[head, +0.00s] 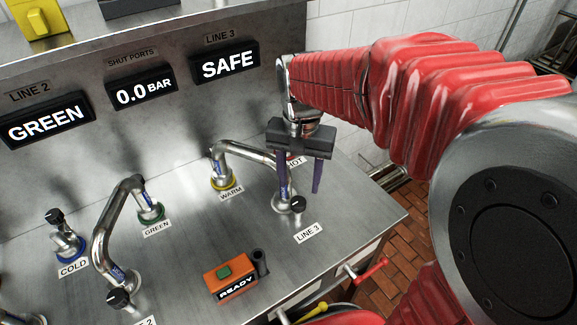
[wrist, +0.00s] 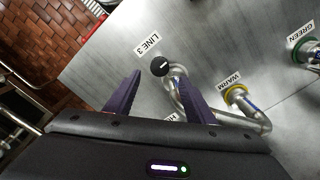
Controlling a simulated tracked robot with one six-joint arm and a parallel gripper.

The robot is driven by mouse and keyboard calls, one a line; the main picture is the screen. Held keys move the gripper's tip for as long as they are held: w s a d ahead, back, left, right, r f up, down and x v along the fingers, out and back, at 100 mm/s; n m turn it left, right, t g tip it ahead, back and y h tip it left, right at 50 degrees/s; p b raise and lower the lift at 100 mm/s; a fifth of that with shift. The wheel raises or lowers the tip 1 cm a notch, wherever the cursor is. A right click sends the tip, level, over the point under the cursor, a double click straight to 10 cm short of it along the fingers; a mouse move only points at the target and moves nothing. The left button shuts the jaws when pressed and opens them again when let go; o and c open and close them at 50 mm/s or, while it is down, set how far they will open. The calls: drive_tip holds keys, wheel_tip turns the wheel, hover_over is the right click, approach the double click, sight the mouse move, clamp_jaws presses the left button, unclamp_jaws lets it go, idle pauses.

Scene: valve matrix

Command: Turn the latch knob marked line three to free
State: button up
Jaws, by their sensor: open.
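The line three latch knob (head: 297,204) is a small black knob at the coupling end of a bent metal pipe, beside the LINE 3 label (head: 308,233). In the wrist view the knob (wrist: 160,66) shows just beyond and between the fingertips. My gripper (head: 301,192) is open, its purple fingers pointing down over the LINE 3 coupling. In the head view the left finger overlaps the pipe end; the right finger is right of the knob. I see no grip on the knob. Whether a finger touches the pipe cannot be told.
The pipe (head: 247,151) runs from LINE 3 to the yellow-ringed WARM port (head: 222,182). A second pipe (head: 105,220) joins GREEN to line two. An orange READY box (head: 232,276) stands in front. Displays read GREEN, 0.0 BAR and SAFE (head: 224,65). The bench edge lies right.

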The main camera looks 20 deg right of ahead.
sight(298, 201)
wheel_tip(298, 201, down, 7)
idle(0.3)
drive_tip(key=shift+c, duration=0.7)
drive_tip(key=c, duration=0.9)
